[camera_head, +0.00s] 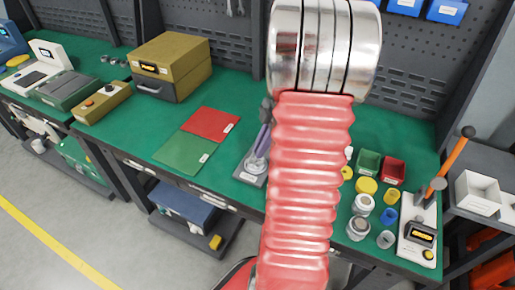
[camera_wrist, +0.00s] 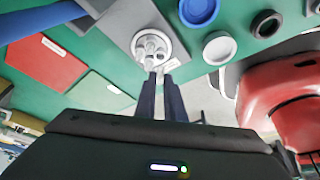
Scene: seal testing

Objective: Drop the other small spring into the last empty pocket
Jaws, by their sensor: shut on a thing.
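My gripper (camera_wrist: 160,76) is shut on a small pale spring (camera_wrist: 154,65), hard to make out between the fingertips. The fingertips are at the near edge of a round silver part with pockets (camera_wrist: 148,42), in the wrist view. I cannot tell whether the spring touches it, or which pockets are filled. The round part sits on a grey base plate (camera_wrist: 122,18).
A red mat (camera_head: 210,123) and a green mat (camera_head: 183,152) lie to the left. Jars, lids and small bins (camera_head: 368,162) crowd the right of the green bench. A press with an orange lever (camera_head: 452,160) stands at far right. A blue ring (camera_wrist: 199,10) lies near the plate.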

